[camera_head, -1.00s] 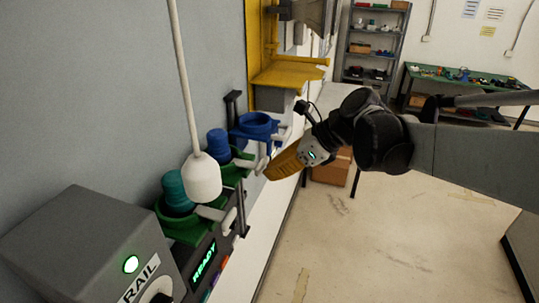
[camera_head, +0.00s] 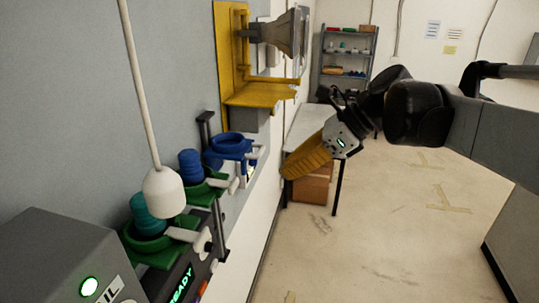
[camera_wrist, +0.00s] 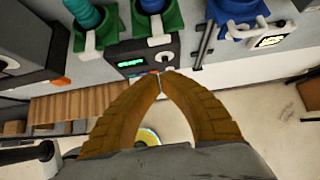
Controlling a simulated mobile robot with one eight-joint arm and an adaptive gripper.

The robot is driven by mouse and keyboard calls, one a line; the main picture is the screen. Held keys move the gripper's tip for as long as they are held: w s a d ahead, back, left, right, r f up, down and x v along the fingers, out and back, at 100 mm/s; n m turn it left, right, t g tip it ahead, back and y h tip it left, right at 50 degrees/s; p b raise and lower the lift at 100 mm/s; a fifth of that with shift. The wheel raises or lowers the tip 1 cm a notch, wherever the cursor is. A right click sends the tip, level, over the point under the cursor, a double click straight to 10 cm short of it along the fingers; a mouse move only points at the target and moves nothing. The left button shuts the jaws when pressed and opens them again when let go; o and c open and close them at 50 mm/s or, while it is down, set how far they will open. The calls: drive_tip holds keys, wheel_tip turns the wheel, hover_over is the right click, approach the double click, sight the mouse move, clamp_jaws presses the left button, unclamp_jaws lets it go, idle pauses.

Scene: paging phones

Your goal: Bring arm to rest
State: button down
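My gripper (camera_head: 291,174) has ridged yellow-brown fingers and hangs in free air right of the wall of phones, tilted down and to the left. In the wrist view my gripper (camera_wrist: 160,76) has its two fingertips together, with nothing seen between them. It is apart from the cradles. A teal handset (camera_head: 147,219) sits in a green cradle (camera_head: 152,252).
A grey box (camera_head: 60,262) with a green light stands at lower left. A white pendant (camera_head: 163,194) hangs on a cord before the cradles. A yellow bracket (camera_head: 262,95) is on the wall, with a white table (camera_head: 308,124) behind my gripper. The floor at right is open.

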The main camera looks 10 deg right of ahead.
drive_tip(key=s+d+f+n+t+h+b, duration=0.1)
drive_tip(key=s+f+n+b, duration=0.4)
drive_tip(key=f+b, duration=0.7)
drive_tip(key=s+d+f+n+t+h+b, duration=0.1)
drive_tip(key=s+d+f+n+h+b, duration=0.3)
drive_tip(key=f, duration=1.8)
drive_tip(key=s+d+f+n+t+h+b, duration=0.2)
drive_tip(key=s+f+n+b, duration=0.4)
drive_tip(key=f+n+b, duration=0.7)
wheel_tip(320, 180, down, 5)
drive_tip(key=d+h+b, duration=0.1)
drive_tip(key=d+b, duration=0.1)
drive_tip(key=b, duration=0.6)
drive_tip(key=shift+s+d, duration=0.25)
drive_tip(key=shift+s, duration=0.15)
